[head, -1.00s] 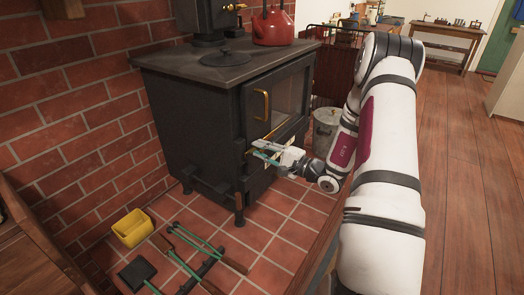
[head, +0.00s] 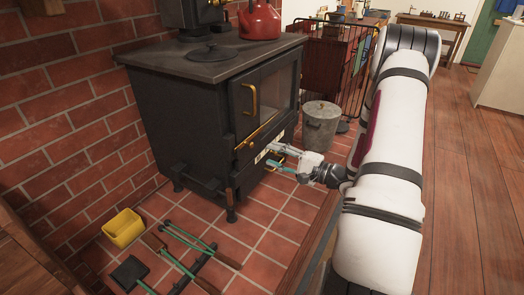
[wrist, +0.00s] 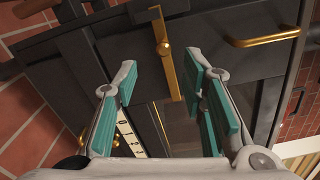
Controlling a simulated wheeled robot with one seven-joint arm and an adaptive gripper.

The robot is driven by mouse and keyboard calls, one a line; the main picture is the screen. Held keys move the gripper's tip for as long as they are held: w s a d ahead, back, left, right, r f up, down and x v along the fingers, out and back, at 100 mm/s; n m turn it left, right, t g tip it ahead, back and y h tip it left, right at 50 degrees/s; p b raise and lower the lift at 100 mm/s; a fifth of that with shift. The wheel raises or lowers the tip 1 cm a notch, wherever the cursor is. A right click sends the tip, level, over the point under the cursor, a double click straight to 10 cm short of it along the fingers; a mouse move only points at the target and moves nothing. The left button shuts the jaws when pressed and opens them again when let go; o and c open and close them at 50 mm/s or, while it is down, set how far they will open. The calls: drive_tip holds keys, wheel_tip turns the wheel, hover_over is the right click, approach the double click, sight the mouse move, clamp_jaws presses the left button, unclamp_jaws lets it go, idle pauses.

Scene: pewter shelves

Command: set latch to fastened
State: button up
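The black stove (head: 165,115) has a brass bar (head: 259,133) on its front, below the door's glass; this looks like the latch. My gripper (head: 278,157) is in front of the lower stove front. In the wrist view my gripper (wrist: 166,85) is open and empty, its teal pads on either side of the bar's lower end. I cannot tell whether they touch it.
A white numbered strip (wrist: 130,135) lies near the left finger. A red kettle (head: 260,20) stands on the stove top. A lidded grey bin (head: 321,130) stands to the right. A yellow box (head: 123,228) and fire tools (head: 185,262) lie on the tiles at front left.

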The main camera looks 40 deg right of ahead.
drive_tip(key=shift+v, duration=1.4)
